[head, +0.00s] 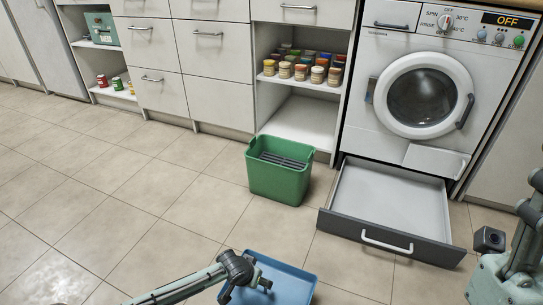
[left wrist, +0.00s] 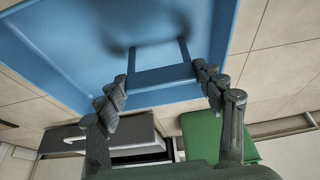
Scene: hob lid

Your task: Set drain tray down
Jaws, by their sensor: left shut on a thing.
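The drain tray, a shallow blue tray (head: 290,279), is at the bottom edge of the head view, partly cut off and partly covered by my left arm. My left gripper (head: 262,284) is at its left side. In the left wrist view the tray (left wrist: 70,45) fills the upper part, and my left gripper (left wrist: 163,80) has its fingers on either side of the tray's handle frame (left wrist: 160,74), shut on it. I cannot tell whether the tray touches the floor. Part of my right arm shows at the right edge of the head view; its fingers are not visible.
A green bin (head: 280,180) with a dark grey item inside stands on the tiled floor beyond the tray. A drawer (head: 390,205) under the washing machine (head: 420,95) is pulled out to the right of the bin. The floor at left (head: 100,200) is clear.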

